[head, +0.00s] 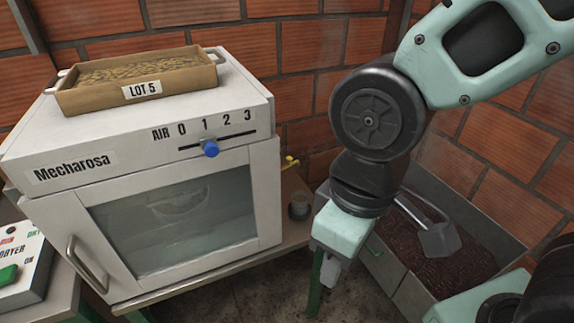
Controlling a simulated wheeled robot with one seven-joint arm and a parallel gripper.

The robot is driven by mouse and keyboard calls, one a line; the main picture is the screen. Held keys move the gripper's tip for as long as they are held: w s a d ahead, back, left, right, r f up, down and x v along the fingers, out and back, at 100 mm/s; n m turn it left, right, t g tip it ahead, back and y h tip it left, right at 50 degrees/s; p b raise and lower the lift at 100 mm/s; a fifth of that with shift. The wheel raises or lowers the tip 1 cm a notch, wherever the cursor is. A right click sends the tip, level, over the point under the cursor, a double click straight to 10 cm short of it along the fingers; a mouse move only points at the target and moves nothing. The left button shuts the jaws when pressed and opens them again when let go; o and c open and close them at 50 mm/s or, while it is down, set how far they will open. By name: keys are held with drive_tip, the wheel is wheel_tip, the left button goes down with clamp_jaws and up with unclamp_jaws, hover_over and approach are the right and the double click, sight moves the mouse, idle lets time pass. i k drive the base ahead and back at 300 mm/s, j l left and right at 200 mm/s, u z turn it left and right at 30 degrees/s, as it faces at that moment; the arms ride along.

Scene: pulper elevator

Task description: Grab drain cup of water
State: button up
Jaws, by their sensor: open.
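My gripper (329,272) points downward, in front of and to the right of the cup in the picture. It is open and apart from the cup, with nothing visible between its fingers.
The white Mecharosa dryer (255,262) has a closed glass door, a blue slider knob (210,148) and a LOT 5 tray (180,88) on top. A grey bin (485,210) with dark contents and a scoop (438,238) stands at right. Brick walls close the back. A control box (25,262) sits at left.

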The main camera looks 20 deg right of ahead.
sight(300, 200)
drive_tip(key=i+j+z, duration=0.15)
drive_tip(key=z, duration=0.3)
drive_tip(key=i+j+z, duration=0.25)
drive_tip(key=z, duration=0.2)
drive_tip(key=i+j+z, duration=0.2)
drive_tip(key=z, duration=0.25)
drive_tip(key=j, duration=0.1)
